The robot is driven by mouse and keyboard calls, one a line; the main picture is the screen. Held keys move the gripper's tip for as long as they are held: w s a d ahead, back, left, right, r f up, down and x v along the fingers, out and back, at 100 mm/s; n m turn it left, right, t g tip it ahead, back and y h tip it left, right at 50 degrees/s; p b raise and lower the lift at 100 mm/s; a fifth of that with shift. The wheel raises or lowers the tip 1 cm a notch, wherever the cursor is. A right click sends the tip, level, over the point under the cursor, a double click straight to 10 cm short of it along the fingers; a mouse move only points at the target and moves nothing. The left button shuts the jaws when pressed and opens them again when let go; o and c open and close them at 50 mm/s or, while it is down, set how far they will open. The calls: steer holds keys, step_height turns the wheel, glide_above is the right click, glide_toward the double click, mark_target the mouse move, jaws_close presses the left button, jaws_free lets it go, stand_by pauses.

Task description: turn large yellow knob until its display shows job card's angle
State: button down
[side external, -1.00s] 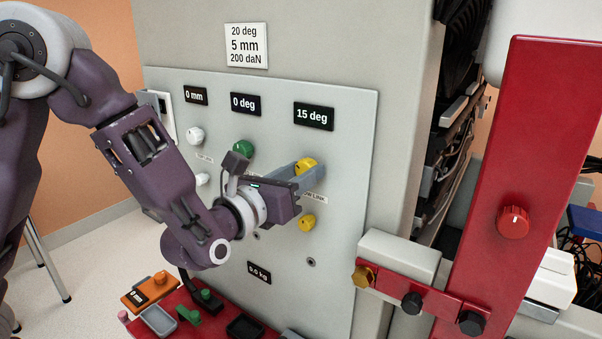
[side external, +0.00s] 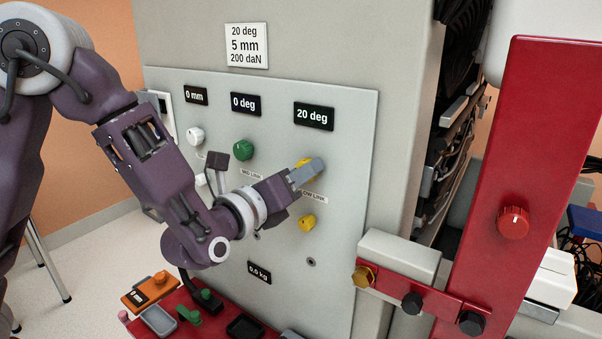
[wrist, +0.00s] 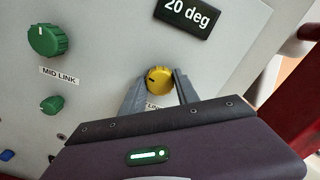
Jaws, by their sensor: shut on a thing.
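The large yellow knob (side external: 304,164) is on the grey panel, partly hidden by my gripper's fingers in the side view. It shows clearly in the wrist view (wrist: 159,81). My gripper (side external: 306,171) is shut on this knob, with one finger on each side of it in the wrist view (wrist: 158,90). The display (side external: 314,116) above the knob reads 20 deg, and it reads the same in the wrist view (wrist: 187,14). The job card (side external: 246,46) at the top of the cabinet reads 20 deg, 5 mm, 200 daN.
A small yellow knob (side external: 307,222) sits just below my gripper. A large green knob (side external: 243,150) and a white knob (side external: 195,136) are to the left, under displays reading 0 deg and 0 mm. A red post (side external: 535,160) stands at the right.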

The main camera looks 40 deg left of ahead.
steer(key=c, duration=0.9)
jaws_free()
steer(key=s, duration=0.7)
